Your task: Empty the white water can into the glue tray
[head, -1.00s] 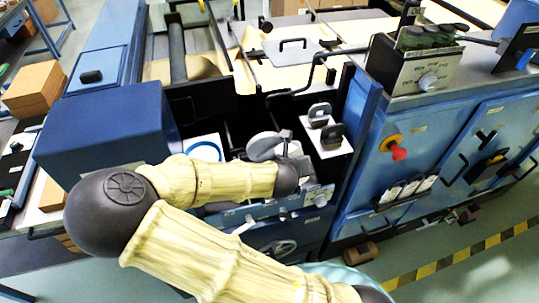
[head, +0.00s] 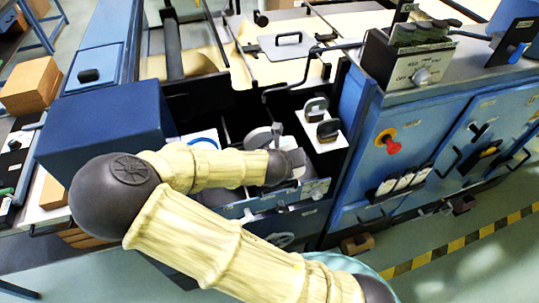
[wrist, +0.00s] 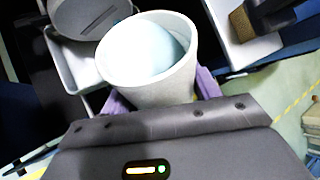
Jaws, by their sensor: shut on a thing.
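The white can (wrist: 150,88) is in my gripper (wrist: 161,97) in the wrist view, between its purple fingers. Its mouth faces the camera, and pale blue water (wrist: 163,50) shows inside, against the right part of the wall. In the head view my forearm reaches over the machine's dark bay, and its dark end hides most of the gripper; I cannot make out the can there. A white open tray (wrist: 75,65) with a dark grey round thing (wrist: 88,14) above it lies beyond the can to the left. I cannot tell whether it is the glue tray.
A blue box (head: 108,130) is to the left. The blue cabinet with a red knob (head: 393,146) is to the right. A lidded plate (head: 292,45) lies behind.

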